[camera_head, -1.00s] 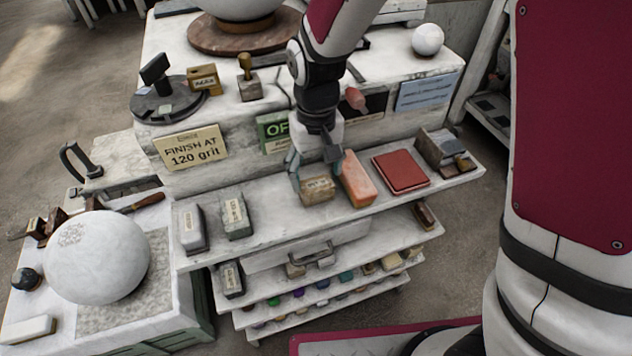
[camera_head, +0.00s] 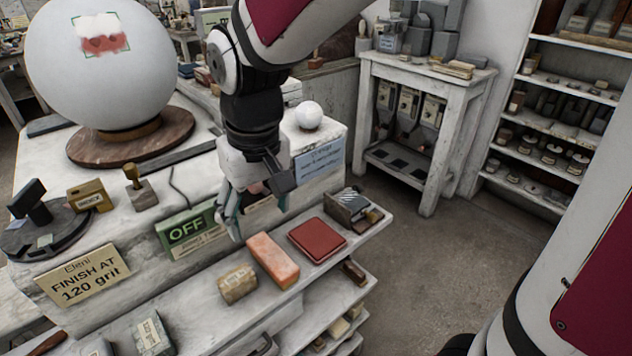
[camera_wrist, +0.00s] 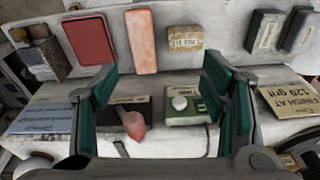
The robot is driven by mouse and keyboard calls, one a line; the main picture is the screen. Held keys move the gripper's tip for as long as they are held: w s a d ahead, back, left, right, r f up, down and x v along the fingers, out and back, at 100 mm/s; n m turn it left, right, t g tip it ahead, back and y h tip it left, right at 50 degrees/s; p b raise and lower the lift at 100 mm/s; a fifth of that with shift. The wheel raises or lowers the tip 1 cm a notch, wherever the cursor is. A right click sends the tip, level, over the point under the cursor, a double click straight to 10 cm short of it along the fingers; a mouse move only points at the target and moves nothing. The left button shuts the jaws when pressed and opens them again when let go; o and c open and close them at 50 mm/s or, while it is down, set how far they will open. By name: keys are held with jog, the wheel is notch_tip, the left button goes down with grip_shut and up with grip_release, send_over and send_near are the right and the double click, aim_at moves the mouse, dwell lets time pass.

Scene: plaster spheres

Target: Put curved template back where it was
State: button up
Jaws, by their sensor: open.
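I cannot make out a curved template for certain in either view. My gripper (camera_head: 257,212) is open and empty in front of the bench's upper face, above the shelf. In the wrist view its green-padded fingers (camera_wrist: 160,100) stand wide apart. A tan labelled block (camera_head: 238,284), an orange block (camera_head: 272,261) and a red flat pad (camera_head: 317,240) lie on the shelf below my gripper. The gripper hides part of the bench face.
A large white sphere (camera_head: 92,62) stands on a round brown base (camera_head: 133,140) on the bench. A small white ball (camera_head: 309,115) sits near the right corner. The FINISH AT 120 grit sign (camera_head: 82,276) is at left. A side table (camera_head: 425,72) stands behind; floor between is clear.

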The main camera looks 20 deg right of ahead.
jog(key=s+d+r+m+t, duration=0.1)
jog(key=s+d+r, duration=0.2)
jog(key=s+d, duration=0.2)
jog(key=s+d+r+m+t, duration=0.1)
jog(key=s+d+r, duration=0.3)
jog(key=s, duration=0.4)
jog(key=shift+s+d+t, duration=0.25)
jog(key=shift+d+t, duration=0.15)
jog(key=shift+t, duration=0.4)
jog(key=shift+a, duration=0.1)
